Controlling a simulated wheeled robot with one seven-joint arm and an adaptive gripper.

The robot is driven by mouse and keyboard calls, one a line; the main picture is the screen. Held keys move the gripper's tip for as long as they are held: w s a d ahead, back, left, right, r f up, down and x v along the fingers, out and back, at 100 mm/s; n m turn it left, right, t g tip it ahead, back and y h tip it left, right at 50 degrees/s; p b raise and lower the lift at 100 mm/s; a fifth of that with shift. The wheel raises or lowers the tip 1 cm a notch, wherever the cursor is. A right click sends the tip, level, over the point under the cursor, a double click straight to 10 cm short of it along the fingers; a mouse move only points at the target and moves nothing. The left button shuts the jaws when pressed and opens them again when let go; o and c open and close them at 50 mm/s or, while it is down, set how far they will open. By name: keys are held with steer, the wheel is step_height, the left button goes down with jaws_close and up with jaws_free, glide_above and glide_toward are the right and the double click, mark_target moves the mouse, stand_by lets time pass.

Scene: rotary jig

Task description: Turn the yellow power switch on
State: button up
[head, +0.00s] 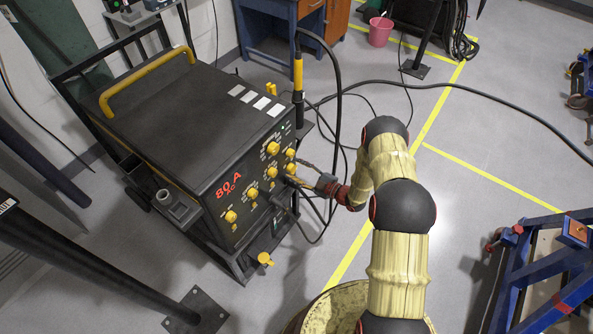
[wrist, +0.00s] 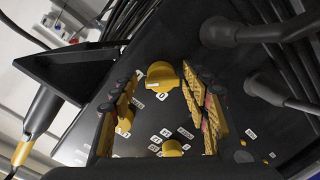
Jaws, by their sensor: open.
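The black welding machine (head: 140,110) carries several yellow knobs on its front panel, including an upper one (head: 273,148) and a lower-left one (head: 231,216). I cannot tell by label which is the power switch. My gripper (head: 298,180) is at the panel's right side, its fingertips facing the panel. In the wrist view my gripper (wrist: 160,108) is open, with one finger on each side. A yellow knob (wrist: 162,76) shows in the gap between the fingers, and another yellow knob (wrist: 172,147) shows lower. Contact with either cannot be told.
Thick black cables (wrist: 262,34) plug into the panel beside the fingers. A torch with a yellow handle (head: 298,76) stands at the machine's right corner. A blue frame (head: 540,260) is at right, and a barrel (head: 335,308) stands below my arm. Open floor lies right of the arm.

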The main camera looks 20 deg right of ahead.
steer(key=shift+s, duration=0.1)
steer(key=f+v, duration=0.1)
steer(key=v, duration=1)
steer(key=shift+s+d+r, duration=0.3)
steer(key=shift+s+r, duration=0.05)
steer(key=shift+r, duration=0.1)
